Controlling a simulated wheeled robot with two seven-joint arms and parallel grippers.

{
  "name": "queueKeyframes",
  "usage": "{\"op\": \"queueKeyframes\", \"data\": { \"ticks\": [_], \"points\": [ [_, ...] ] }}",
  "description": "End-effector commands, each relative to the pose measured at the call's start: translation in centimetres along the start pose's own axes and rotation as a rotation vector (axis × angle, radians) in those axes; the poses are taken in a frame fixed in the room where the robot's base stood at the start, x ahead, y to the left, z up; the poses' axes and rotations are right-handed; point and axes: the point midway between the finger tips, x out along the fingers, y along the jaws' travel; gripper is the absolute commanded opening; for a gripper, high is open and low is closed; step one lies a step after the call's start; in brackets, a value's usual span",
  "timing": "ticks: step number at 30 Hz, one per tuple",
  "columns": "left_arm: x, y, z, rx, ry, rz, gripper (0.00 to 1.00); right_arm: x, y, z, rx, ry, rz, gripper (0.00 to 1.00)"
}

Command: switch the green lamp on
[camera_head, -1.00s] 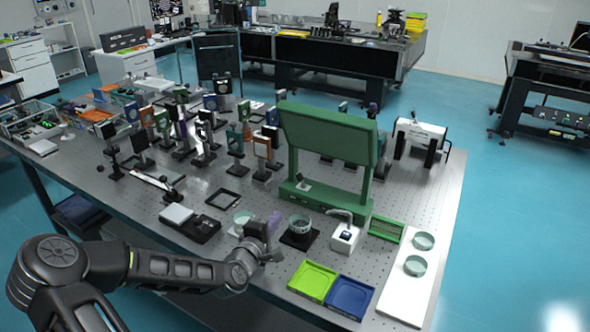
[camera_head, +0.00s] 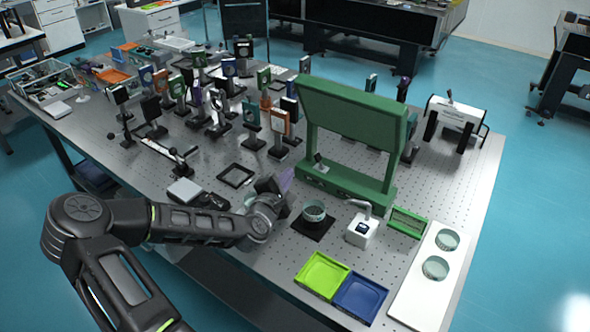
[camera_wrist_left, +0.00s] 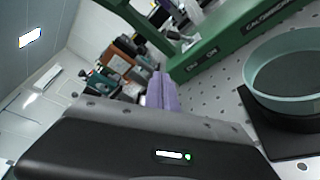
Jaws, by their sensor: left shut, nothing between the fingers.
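The green lamp (camera_head: 352,115) stands on the perforated table, with a wide hood panel on two posts over a long base. A small toggle switch (camera_head: 320,163) sits near the left end of its base. The labelled green base (camera_wrist_left: 225,40) also crosses the top of the left wrist view. My left gripper (camera_head: 284,178) is shut and empty, with purple fingers, in front of and left of the switch, apart from it. The purple fingers show in the left wrist view (camera_wrist_left: 161,92), pointing toward the base's left end. The lamp's underside is hidden. My right gripper is not in view.
A glass dish (camera_head: 314,212) on a black plate stands just right of the gripper. Green (camera_head: 322,273) and blue (camera_head: 360,297) trays lie in front. Several optical mounts (camera_head: 279,122) crowd the table left of the lamp.

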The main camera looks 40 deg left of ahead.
Motion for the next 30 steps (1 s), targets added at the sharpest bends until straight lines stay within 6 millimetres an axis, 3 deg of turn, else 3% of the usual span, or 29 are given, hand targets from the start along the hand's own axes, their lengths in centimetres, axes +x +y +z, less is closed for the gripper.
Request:
{"op": "queueKeyframes", "data": {
  "ticks": [5,16,21,30],
  "points": [
    [2.3,0.1,0.2,-0.003,-0.001,0.000,0.00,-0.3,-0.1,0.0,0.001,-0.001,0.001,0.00],
    [9.6,0.1,0.2,-0.002,-0.001,0.000,0.00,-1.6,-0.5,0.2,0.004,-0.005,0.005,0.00],
    [8.3,0.2,2.9,-0.001,-0.002,-0.003,0.00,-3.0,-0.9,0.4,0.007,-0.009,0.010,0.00],
    [7.9,-0.1,3.8,0.001,0.000,-0.001,0.00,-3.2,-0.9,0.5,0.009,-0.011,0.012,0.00]
  ]
}}
